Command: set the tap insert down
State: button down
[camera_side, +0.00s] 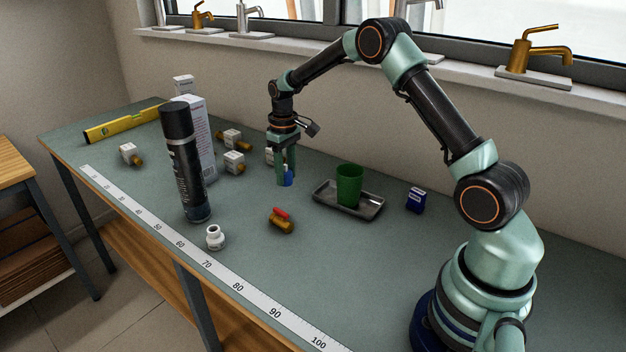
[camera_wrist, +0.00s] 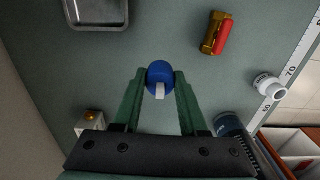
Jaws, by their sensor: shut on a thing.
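The tap insert, a blue round piece with a white stem (camera_wrist: 160,76), is held between the two green fingers of my gripper (camera_wrist: 160,85) in the wrist view. In the side view its blue part (camera_side: 288,177) shows between the fingertips of my gripper (camera_side: 286,181), low over the green worktop (camera_side: 330,260). The fingers are shut on it from both sides. I cannot tell whether its lower end touches the worktop.
A metal tray (camera_side: 364,211) with a green cup (camera_side: 349,186) stands to the right. A blue box (camera_side: 416,200) is beyond it. A red-handled brass valve (camera_side: 281,221), white fitting (camera_side: 215,238) and black spray can (camera_side: 185,165) stand nearer the ruler edge. Several boxed fittings lie left.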

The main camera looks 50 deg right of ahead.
aim_at(287, 204)
jog(key=shift+f, duration=3.15)
jog(key=shift+f, duration=0.1)
jog(key=shift+c, duration=2.2)
grip_release()
